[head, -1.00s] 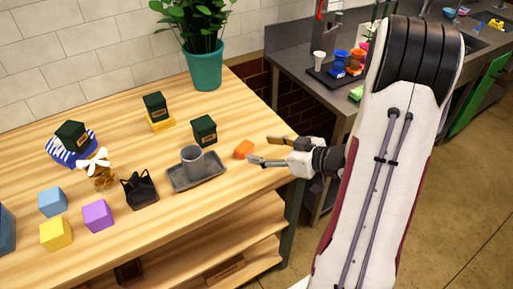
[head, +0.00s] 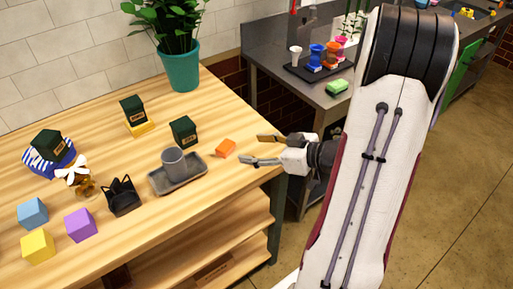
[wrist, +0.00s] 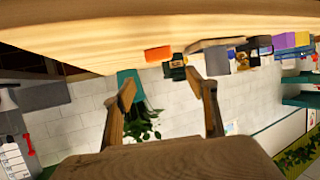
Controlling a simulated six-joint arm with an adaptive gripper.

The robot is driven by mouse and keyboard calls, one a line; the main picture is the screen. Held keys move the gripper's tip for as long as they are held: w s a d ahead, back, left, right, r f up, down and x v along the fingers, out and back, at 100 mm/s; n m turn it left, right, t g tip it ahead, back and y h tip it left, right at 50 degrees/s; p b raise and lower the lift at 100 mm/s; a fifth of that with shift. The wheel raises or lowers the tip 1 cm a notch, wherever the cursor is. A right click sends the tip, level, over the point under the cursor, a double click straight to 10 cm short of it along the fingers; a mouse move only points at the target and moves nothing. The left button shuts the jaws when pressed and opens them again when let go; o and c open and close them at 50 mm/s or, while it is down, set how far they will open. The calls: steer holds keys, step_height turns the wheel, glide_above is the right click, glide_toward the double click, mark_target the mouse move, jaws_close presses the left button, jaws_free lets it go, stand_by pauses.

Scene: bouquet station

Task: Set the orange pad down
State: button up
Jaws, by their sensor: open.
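The orange pad (head: 225,148) lies on the wooden table, just right of the grey tray and near the table's right side. It also shows in the wrist view (wrist: 158,53), at the table's edge in that upside-down picture. My gripper (head: 252,149) is open and empty, its two fingers pointing left towards the pad with a gap between them and it. In the wrist view, the open fingers (wrist: 162,88) stand apart with nothing between them.
A teal plant pot (head: 181,71) is at the back. A black cat-shaped holder (head: 122,197) and coloured cubes are at left. A grey counter (head: 282,72) is at right.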

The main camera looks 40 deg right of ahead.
steer(key=shift+w+d+r+h, duration=0.2)
steer(key=shift+w+h, duration=0.2)
steer(key=shift+w, duration=0.05)
step_height(320, 180, up, 12)
steer(key=m+g+h, duration=0.3)
steer(key=h, duration=0.5)
steer(key=s+a+r+m+g+y, duration=0.1)
steer(key=s+a+g+y, duration=0.2)
steer(key=s+a, duration=1.6)
steer(key=shift+s+a+r+g+y, duration=0.2)
steer(key=shift+s+a+g+y, duration=0.25)
steer(key=shift+s, duration=0.25)
